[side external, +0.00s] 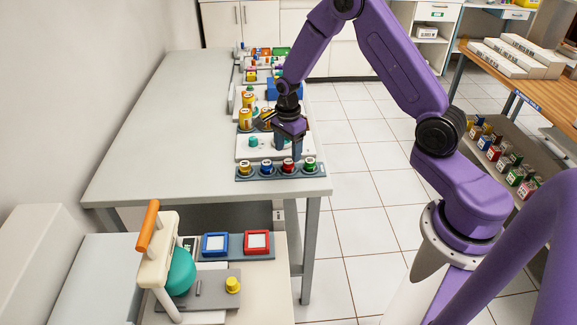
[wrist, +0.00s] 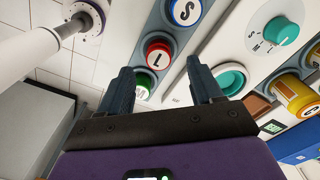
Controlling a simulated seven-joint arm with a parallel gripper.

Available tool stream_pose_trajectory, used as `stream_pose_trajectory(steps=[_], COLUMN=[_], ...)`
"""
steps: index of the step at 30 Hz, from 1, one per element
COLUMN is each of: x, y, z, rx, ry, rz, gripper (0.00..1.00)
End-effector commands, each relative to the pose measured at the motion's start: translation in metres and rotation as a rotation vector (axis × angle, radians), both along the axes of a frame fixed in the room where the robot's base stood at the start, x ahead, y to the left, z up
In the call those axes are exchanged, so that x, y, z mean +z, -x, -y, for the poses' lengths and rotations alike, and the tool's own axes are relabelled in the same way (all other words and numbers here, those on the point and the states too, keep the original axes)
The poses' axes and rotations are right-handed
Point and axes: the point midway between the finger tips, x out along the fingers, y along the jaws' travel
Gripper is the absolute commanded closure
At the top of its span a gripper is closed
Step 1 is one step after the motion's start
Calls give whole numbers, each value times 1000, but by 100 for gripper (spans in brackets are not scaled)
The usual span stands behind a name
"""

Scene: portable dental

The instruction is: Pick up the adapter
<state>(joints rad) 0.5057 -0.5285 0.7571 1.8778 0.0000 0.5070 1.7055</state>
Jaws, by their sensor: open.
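My gripper (side external: 288,150) is open and points down over the white panel (side external: 243,155) on the grey table, close to the row of jars. In the wrist view its two fingers (wrist: 160,68) stand apart with nothing held between them. A teal ring-shaped piece (wrist: 230,77) lies on the panel beyond the right finger, partly hidden by it. I cannot tell for sure whether this is the adapter. A teal knob (wrist: 281,31) marked with letters is on the panel too; it also shows in the side view (side external: 253,141).
A grey rack holds lettered jars: red-lidded (side external: 288,165), green (side external: 309,165), blue (side external: 266,166) and yellow (side external: 244,168). Taller yellow jars (side external: 246,118) stand behind the panel. The table's left side (side external: 165,130) is clear. A lower bench holds blue (side external: 215,244) and red (side external: 257,242) frames.

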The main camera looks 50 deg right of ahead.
Motion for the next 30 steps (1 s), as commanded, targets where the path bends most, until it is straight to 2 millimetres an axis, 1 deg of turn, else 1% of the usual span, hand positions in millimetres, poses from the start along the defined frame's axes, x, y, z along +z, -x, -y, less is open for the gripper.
stream_pose_trajectory(steps=[1, 4, 9, 12, 18, 19, 20, 21, 23, 24, 25, 30], x=[-8, -22, -39, -43, -43, -43, -43, -43, -43, -43, -43, -43], y=[1, 3, 2, 2, 2, 2, 2, 2, 2, 2, 2, 2], z=[0, -2, -2, -2, -2, -2, -2, -2, -2, -2, -2, -2], rx=[0, 1, 0, -1, 0, 0, 0, 0, 0, 0, 0, 0], ry=[0, 1, 1, 2, 1, 1, 1, 1, 1, 1, 1, 1], rz=[-3, -3, -1, 1, 2, 2, 2, 2, 2, 2, 2, 2], gripper=[35, 35, 35, 35, 35, 38, 48, 61, 80, 94, 96, 96])
